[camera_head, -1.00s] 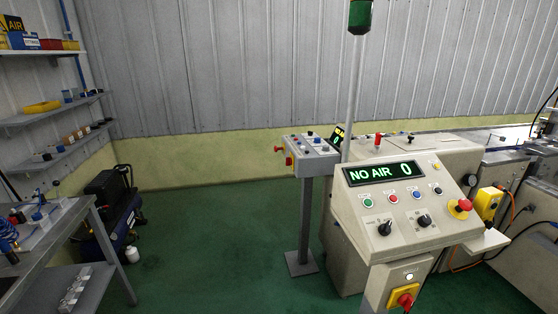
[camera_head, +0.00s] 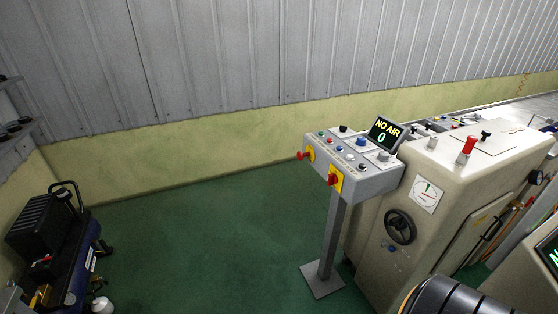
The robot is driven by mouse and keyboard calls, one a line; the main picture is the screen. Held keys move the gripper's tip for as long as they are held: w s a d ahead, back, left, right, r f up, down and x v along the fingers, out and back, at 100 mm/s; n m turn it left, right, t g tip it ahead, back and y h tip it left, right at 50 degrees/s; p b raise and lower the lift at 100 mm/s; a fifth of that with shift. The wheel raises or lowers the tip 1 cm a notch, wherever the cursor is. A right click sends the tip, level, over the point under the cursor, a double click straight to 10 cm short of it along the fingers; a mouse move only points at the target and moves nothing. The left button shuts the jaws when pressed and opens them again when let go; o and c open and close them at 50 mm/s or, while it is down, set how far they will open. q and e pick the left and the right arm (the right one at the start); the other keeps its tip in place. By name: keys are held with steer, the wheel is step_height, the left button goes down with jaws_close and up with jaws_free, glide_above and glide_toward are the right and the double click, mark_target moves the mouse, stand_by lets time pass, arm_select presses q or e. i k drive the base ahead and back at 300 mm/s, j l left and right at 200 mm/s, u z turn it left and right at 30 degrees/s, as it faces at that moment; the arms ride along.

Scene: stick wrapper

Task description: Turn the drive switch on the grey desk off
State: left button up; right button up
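The grey desk (camera_head: 376,182) is a box of controls on a grey post, right of the middle. On its front are two red knobs on yellow plates, one at the left (camera_head: 309,154) and one nearer the middle (camera_head: 335,180). Its sloping top carries several small coloured buttons and a few black, blue and grey knobs. A small screen (camera_head: 384,133) on it reads "NO AIR 0". The labels are too small to read, so I cannot tell which control is the drive switch or how it is set. Neither gripper shows; a dark rounded part of mine is at the bottom right.
A beige machine (camera_head: 462,182) with a handwheel (camera_head: 400,227), a dial (camera_head: 426,195) and a red-topped post (camera_head: 466,150) stands close right of the desk. A compressor (camera_head: 62,245) stands at the far left. Green floor (camera_head: 210,240) lies clear left of the desk's post.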

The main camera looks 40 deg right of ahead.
mark_target(332, 179)
steer(key=i+z, duration=0.25)
steer(key=i, duration=0.2)
steer(key=i+j+z, duration=0.25)
steer(key=i, duration=0.25)
steer(key=i+j+z, duration=0.25)
steer(key=i, duration=0.2)
